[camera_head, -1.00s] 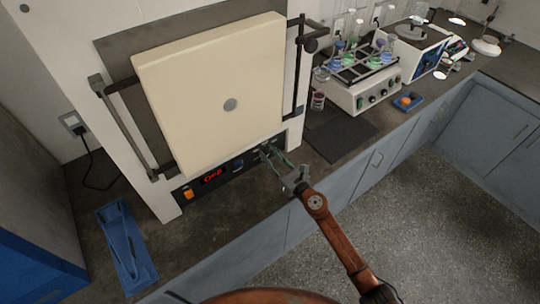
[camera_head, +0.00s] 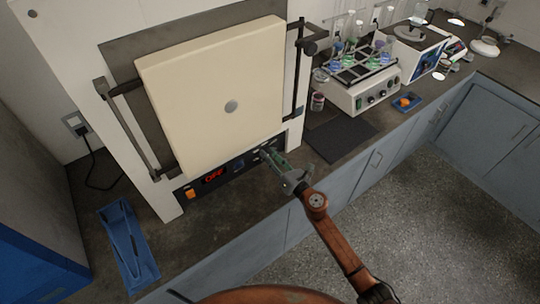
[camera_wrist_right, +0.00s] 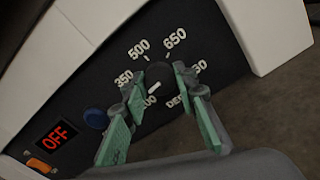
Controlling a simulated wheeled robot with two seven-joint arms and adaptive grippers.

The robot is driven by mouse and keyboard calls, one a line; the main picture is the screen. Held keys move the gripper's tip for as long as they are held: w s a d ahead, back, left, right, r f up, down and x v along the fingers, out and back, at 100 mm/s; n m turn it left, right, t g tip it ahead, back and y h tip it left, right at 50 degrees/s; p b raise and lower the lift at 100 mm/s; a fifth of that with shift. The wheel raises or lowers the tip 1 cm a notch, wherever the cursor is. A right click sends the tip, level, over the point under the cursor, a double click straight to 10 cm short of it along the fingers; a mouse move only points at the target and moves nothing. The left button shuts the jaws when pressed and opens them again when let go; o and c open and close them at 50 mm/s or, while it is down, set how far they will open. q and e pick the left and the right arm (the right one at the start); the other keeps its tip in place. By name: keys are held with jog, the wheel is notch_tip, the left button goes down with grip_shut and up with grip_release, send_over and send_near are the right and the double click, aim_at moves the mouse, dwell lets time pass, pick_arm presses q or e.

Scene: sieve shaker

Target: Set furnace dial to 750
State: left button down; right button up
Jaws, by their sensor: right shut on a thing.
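The furnace (camera_head: 220,95) stands at the left with its cream door shut. Its black control panel (camera_head: 215,180) below the door carries a dark round dial (camera_wrist_right: 158,80) with a short white pointer mark. Numbers 350, 500 and 650 show around the dial; others are partly covered by the fingers. My right gripper (camera_head: 268,155) reaches the panel from the front. In the right wrist view its green fingers (camera_wrist_right: 155,85) sit on both sides of the dial, shut on it. The red display (camera_wrist_right: 57,135) reads OFF. My left gripper is not in view.
An orange switch (camera_wrist_right: 40,166) and a blue knob (camera_wrist_right: 95,118) sit left of the dial. A blue tray (camera_head: 128,245) lies at the left on the counter. A dark mat (camera_head: 340,137) and a shaker with flasks (camera_head: 362,88) stand to the right.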

jog(key=shift+m, duration=1.1)
jog(key=shift+p, duration=0.3)
jog(key=o, duration=1.2)
jog(key=shift+s+d, duration=0.1)
jog(key=v, duration=1.2)
